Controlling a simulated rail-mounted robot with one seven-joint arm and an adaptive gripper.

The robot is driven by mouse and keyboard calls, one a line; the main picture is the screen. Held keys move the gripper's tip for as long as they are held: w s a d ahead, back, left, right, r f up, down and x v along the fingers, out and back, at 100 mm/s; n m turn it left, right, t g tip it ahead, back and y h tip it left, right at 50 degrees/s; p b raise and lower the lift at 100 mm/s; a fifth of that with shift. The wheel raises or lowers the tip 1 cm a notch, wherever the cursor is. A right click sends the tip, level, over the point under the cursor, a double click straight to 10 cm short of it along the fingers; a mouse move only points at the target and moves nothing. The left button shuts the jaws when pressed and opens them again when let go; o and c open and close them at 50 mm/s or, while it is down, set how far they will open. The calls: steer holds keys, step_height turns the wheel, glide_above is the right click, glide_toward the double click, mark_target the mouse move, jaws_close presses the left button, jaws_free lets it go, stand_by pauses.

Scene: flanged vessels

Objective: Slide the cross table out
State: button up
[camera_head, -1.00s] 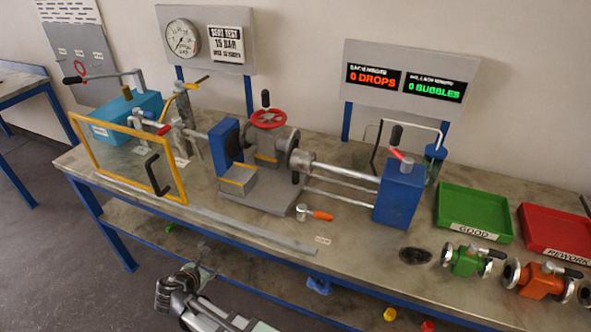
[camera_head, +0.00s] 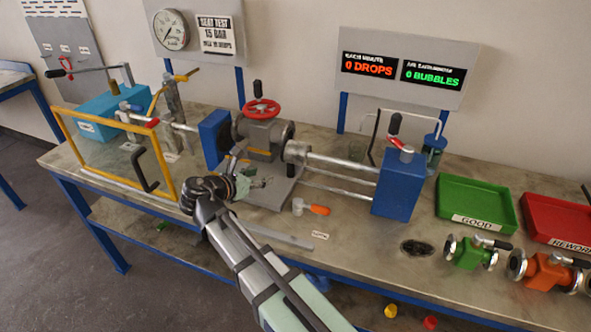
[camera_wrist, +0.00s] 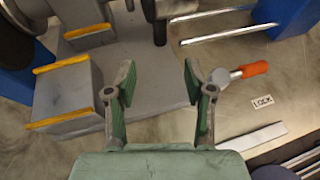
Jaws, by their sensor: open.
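The cross table, which I take to be the grey plate (camera_head: 270,194), lies on the bench under a grey valve with a red handwheel (camera_head: 262,108). In the wrist view the plate (camera_wrist: 150,80) carries grey blocks with yellow edges, one nearer block (camera_wrist: 65,95) at the left. My gripper (camera_head: 255,178) is over the plate's front left part and hides the near block in the head view. In the wrist view my gripper (camera_wrist: 158,82) has its fingers apart with nothing between them. An orange-handled lever (camera_wrist: 252,70) sits right of the plate, near a LOCK label (camera_wrist: 262,102).
Blue clamp blocks stand left (camera_head: 214,140) and right (camera_head: 400,185) of the valve, with rods (camera_head: 340,165) running to the right one. A yellow-framed guard (camera_head: 110,178) stands at the left. A flat metal strip (camera_head: 280,236) runs along the bench front.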

mark_target(288, 168)
steer(key=p+x, duration=0.3)
steer(key=x, duration=1.3)
steer(key=shift+w+d+f, duration=0.15)
steer(key=shift+w+f, duration=0.05)
steer(key=shift+w, duration=0.15)
jaws_close()
